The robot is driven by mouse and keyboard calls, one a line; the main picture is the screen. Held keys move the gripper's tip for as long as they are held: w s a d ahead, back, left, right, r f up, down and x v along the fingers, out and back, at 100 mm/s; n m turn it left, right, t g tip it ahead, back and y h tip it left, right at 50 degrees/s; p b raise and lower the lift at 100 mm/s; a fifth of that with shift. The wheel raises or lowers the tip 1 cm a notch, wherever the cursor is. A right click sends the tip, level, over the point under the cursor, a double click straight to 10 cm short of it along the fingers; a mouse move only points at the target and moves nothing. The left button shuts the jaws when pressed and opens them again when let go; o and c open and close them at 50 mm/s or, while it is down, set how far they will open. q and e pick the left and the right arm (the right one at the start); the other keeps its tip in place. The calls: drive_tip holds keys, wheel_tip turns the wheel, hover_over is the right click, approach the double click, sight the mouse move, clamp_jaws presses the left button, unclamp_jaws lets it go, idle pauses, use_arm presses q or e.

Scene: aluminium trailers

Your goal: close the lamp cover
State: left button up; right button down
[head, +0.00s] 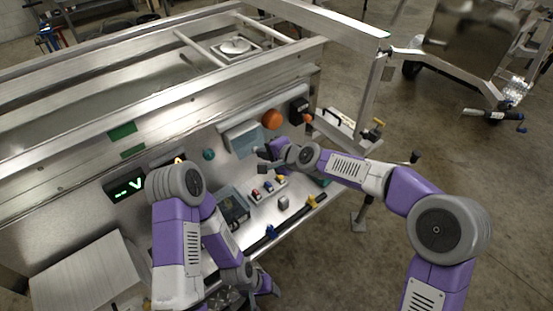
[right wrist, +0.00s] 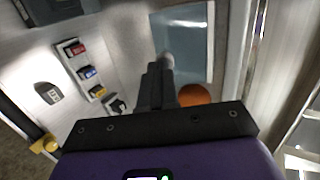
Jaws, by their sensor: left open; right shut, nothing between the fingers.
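A pale blue, box-like panel (head: 243,138) with a light frame is on the trailer's side wall, beside an orange dome (head: 272,119). The panel looks like the lamp cover, but I cannot tell for sure how far open it is. The right wrist view shows the blue panel (right wrist: 190,40) and part of the orange dome (right wrist: 194,94). My right gripper (head: 264,160) is shut and empty just in front of the panel's lower edge. Its fingers (right wrist: 158,78) overlap the panel's edge in the wrist view; contact is unclear. My left gripper (head: 266,288) is open, low near the front shelf.
A row of small coloured switches (head: 267,188) and a grey block (head: 283,203) sit below the panel. A shelf edge with blue and yellow clamps (head: 312,201) runs in front. A green-lit display (head: 127,188) is at left. Open floor lies to the right.

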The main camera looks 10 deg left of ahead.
drive_tip(key=shift+w+a+f+b, duration=0.25)
drive_tip(key=shift+a+f, duration=0.1)
drive_tip(key=shift+f, duration=0.35)
drive_tip(key=shift+w+a+f+b, duration=0.2)
drive_tip(key=shift+w+a+f, duration=0.15)
drive_tip(key=shift+f, duration=0.35)
drive_tip(key=shift+w+a+f+b, duration=0.2)
drive_tip(key=shift+a+f, duration=0.15)
drive_tip(key=shift+f, duration=0.35)
